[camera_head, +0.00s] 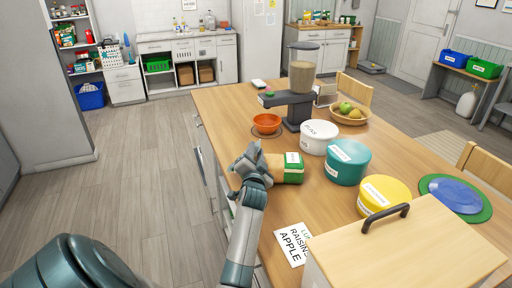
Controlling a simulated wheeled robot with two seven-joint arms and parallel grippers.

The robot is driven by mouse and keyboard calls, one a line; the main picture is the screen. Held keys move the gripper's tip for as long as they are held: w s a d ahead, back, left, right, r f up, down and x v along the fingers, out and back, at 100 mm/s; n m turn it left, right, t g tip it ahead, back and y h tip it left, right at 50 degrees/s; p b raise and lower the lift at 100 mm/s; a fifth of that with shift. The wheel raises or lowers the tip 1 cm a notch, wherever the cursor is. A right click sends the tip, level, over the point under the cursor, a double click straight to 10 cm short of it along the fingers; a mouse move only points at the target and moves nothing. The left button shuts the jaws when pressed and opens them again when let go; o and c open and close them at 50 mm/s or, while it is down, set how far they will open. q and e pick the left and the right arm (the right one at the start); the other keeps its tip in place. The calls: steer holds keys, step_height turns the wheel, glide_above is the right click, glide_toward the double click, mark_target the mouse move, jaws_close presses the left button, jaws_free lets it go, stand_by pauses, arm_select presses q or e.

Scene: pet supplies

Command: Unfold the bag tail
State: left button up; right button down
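A bag (289,172), tan with a green end and a white label, lies on its side on the wooden table near the left edge. Its tan tail end points left, toward my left gripper (252,160). The gripper is at that end and covers part of it, so the fold of the tail is hidden. I cannot tell whether the fingers are open or shut on the tail. My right gripper is not in view.
An orange bowl (266,123) and a grey dispenser (301,88) stand behind the bag. White (319,137), teal (347,162) and yellow (384,195) tubs stand to its right. A lidded box (400,250) and a printed card (292,244) are in front.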

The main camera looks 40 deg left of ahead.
arm_select(q)
steer(key=shift+x, duration=0.8)
jaws_close()
steer(key=shift+f, duration=0.1)
stand_by(0.9)
